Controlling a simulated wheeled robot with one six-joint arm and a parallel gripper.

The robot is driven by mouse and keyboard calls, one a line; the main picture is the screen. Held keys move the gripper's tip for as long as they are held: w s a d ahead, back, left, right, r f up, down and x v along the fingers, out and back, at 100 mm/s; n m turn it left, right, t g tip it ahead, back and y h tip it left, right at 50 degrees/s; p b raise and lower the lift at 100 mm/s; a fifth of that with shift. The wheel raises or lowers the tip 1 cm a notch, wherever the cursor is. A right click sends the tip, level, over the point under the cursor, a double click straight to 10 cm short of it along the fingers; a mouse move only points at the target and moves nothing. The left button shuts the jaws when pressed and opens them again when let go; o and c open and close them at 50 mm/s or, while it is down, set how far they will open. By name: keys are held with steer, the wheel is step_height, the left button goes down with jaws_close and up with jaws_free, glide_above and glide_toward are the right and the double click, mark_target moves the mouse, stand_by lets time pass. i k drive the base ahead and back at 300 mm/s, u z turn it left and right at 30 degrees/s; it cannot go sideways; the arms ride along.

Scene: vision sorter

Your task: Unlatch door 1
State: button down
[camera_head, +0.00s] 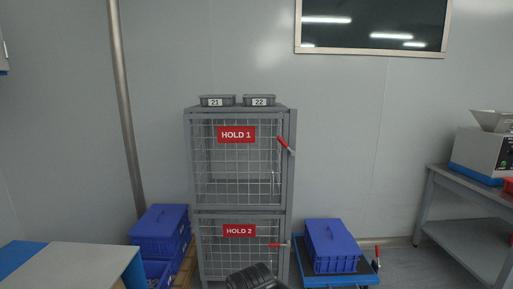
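Door 1 (237,165) is the upper wire-mesh door of a grey cage cabinet, with a red sign reading HOLD 1. It looks closed in its frame. Its red-handled latch (285,144) sits at the right edge of the door, slanting from upper left down to lower right. Nothing of mine touches the door or latch. A black ribbed part, apparently of my arm, shows at the bottom edge in front of the lower door. I cannot make out my gripper's fingers.
The lower door, HOLD 2 (239,231), has a red handle (275,245) lying level. Grey bins 21 (216,101) and 22 (259,101) stand on top. Blue crates flank the cabinet; the right one (332,246) sits on a blue cart. A bench (466,185) stands far right.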

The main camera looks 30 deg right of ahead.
mark_target(279, 139)
steer(key=u, duration=0.2)
steer(key=i, duration=1.25)
steer(key=z, duration=0.9)
